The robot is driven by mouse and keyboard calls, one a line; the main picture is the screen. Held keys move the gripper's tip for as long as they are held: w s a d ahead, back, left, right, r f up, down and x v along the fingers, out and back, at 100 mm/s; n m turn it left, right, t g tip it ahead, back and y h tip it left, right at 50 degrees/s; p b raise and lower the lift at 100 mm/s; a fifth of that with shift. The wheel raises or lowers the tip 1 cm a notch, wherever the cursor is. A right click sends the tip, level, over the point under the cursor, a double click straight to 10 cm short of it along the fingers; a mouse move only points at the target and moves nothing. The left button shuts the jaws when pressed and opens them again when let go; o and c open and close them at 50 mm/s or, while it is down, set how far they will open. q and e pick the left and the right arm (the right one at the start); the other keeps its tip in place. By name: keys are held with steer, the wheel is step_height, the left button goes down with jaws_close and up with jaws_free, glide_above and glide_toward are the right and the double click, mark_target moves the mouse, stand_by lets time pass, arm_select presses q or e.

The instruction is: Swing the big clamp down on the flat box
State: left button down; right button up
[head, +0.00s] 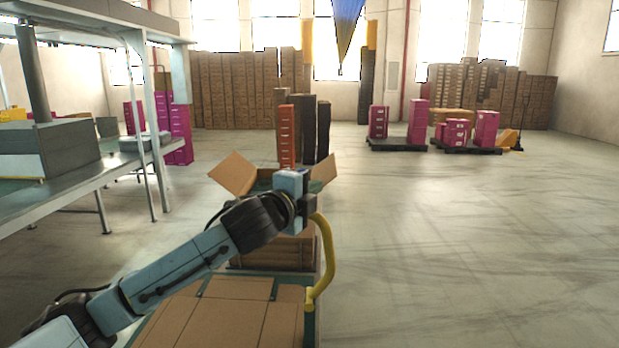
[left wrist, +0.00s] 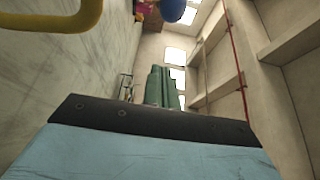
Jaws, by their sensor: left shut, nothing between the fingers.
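The big clamp (head: 328,258) is a thick yellow bent bar. It stands raised at the right edge of the flat box (head: 225,318), a closed brown cardboard box at the bottom of the head view. The bar also shows at the top left of the left wrist view (left wrist: 55,27). My left gripper (head: 309,204) is at the upper end of the bar, close to it; I cannot tell whether they touch. It is shut with nothing in it. Its fingertips are hard to make out. My right gripper is not in view.
An open carton (head: 236,174) with raised flaps stands behind the flat box. A metal table (head: 130,158) is on the left. Pink boxes on dark pallets (head: 395,145) stand far back. The floor to the right is clear.

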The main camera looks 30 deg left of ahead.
arm_select(q)
steer(key=w+a, duration=0.4)
steer(key=shift+w+p, duration=0.4)
steer(key=shift+p, duration=0.05)
steer(key=shift+s+a, duration=0.1)
